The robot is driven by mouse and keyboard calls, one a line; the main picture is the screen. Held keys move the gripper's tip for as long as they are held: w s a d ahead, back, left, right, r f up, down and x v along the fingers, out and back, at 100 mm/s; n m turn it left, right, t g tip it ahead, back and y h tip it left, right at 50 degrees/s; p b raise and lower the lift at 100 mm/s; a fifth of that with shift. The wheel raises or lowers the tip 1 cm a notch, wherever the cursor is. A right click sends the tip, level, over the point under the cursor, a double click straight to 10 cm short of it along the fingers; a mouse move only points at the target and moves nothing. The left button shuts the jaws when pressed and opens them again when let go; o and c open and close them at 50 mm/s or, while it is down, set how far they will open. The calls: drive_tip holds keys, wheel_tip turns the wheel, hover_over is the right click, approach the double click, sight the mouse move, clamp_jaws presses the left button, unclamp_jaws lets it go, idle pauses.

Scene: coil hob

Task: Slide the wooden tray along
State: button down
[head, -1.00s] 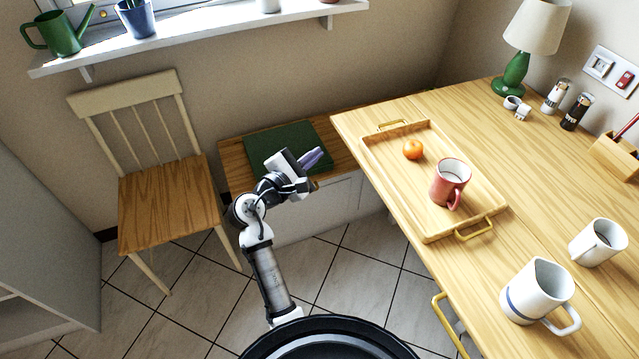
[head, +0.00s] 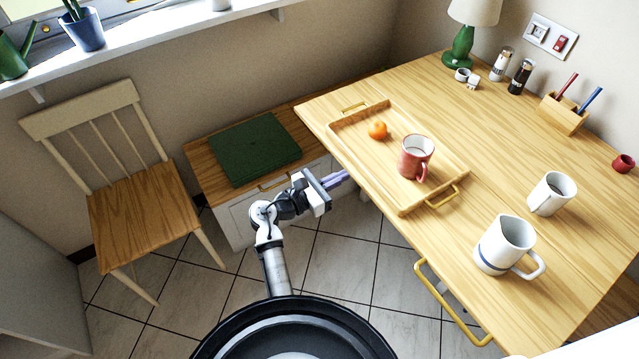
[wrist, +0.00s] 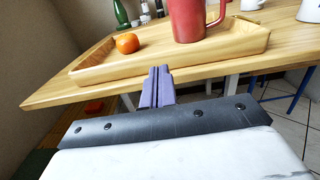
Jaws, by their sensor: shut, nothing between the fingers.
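The wooden tray (head: 404,203) lies on the wooden table, near its left edge, with a brass handle at each end. It holds an orange (head: 377,130) and a red mug (head: 416,158). The tray also shows in the wrist view (wrist: 100,74), with the orange (wrist: 127,43) and the red mug (wrist: 187,18) in it. My gripper (head: 344,177) is just left of the table edge in the head view, apart from the tray. Its purple fingers (wrist: 157,82) are shut together and empty, pointing toward the tray's long side in the wrist view.
A white jug (head: 503,246) and a white mug (head: 551,194) stand on the table right of the tray. A green lamp (head: 461,48) and two shakers stand behind. A low cabinet with a green folded cloth or box (head: 254,148) and a chair (head: 130,205) are to the left.

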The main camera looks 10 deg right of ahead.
sight(360, 167)
drive_tip(key=shift+p+x, duration=0.3)
drive_tip(key=shift+x, duration=1.5)
drive_tip(key=shift+p+x, duration=0.4)
drive_tip(key=shift+x, duration=1.5)
drive_tip(key=shift+a, duration=0.1)
